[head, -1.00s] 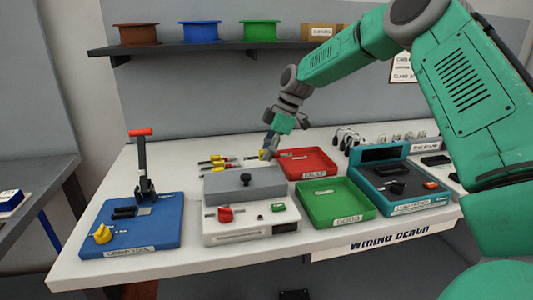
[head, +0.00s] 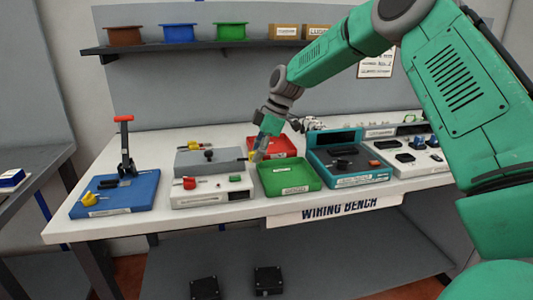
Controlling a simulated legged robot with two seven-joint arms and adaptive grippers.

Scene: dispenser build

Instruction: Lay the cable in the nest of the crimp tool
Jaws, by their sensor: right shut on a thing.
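The crimp tool (head: 140,197) is a blue base at the left of the bench. It has an upright black lever with a red handle, a small dark block that looks like the nest (head: 112,184), and a yellow knob. My right gripper (head: 259,154) is at the right end of the grey-topped box, by the red and green trays. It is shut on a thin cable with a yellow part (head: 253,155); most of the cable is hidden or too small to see. More yellow-ended cables (head: 196,146) lie behind the box. My left gripper is not in view.
The grey-and-white box (head: 211,190) with a red knob stands between crimp tool and gripper. A green tray (head: 289,188), a red tray (head: 287,146) and a teal case (head: 352,180) are to the right. Spools sit on the shelf (head: 200,46) above.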

